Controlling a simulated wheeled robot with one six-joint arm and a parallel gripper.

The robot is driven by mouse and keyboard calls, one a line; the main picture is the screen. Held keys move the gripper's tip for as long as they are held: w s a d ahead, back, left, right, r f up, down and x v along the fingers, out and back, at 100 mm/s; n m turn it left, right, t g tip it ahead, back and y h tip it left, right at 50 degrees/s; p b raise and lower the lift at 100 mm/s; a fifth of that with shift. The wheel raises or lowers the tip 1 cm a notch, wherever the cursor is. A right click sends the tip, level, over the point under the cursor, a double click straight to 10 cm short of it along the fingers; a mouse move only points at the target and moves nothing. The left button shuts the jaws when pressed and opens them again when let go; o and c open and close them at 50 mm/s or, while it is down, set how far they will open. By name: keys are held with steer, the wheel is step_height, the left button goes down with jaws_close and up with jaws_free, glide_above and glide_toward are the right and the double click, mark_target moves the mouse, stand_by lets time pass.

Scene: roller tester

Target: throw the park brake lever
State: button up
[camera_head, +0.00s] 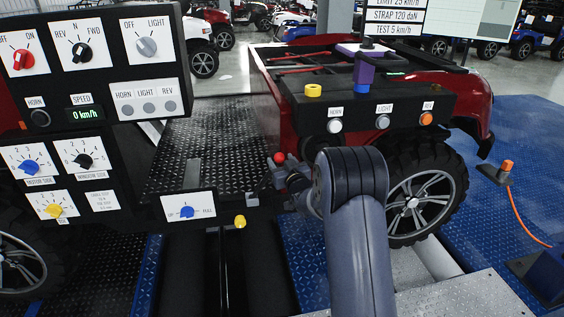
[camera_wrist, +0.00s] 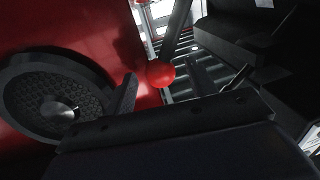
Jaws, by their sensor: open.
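The park brake lever has a round red knob (camera_head: 279,158). In the head view the knob shows just beyond my gripper (camera_head: 284,171), above the dark floor of the vehicle. In the wrist view the red knob (camera_wrist: 160,73) appears between the two fingertips of my gripper (camera_wrist: 159,78), with a dark shaft running up behind it. My gripper is open, with a finger on either side of the knob in that view. I cannot tell whether the fingers touch the knob or how deep it sits between them. The lever's base is hidden.
A black control panel (camera_head: 90,125) with dials stands at the left. A round speaker-like disc (camera_wrist: 55,105) is left in the wrist view.

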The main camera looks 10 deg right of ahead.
jaws_close()
stand_by(0.6)
